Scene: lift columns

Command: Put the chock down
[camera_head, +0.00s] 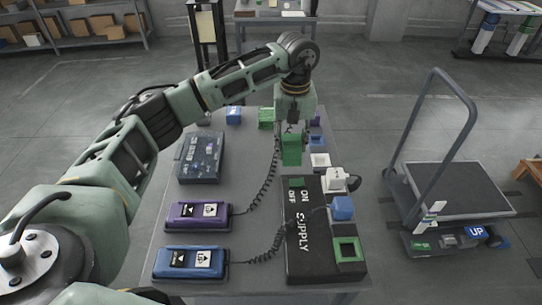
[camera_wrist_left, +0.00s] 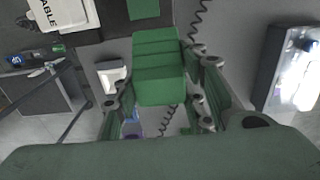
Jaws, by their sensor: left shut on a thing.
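My left gripper (camera_head: 292,132) is above the grey table (camera_head: 255,185), near its middle right. It is shut on the chock (camera_head: 291,150), a green block, which hangs below the fingers. The wrist view shows the chock (camera_wrist_left: 158,66) as a stepped green block between the two finger linkages. It appears just beyond the top end of the black supply box (camera_head: 318,262), and I cannot tell whether it touches the table. My right gripper is in neither view.
A white open box (camera_head: 320,161) stands right of the chock. The supply box carries a white block (camera_head: 336,180), a blue block (camera_head: 342,208) and a green square frame (camera_head: 347,250). Purple (camera_head: 198,215) and blue (camera_head: 191,262) units trail coiled cords. A trolley (camera_head: 455,190) stands right.

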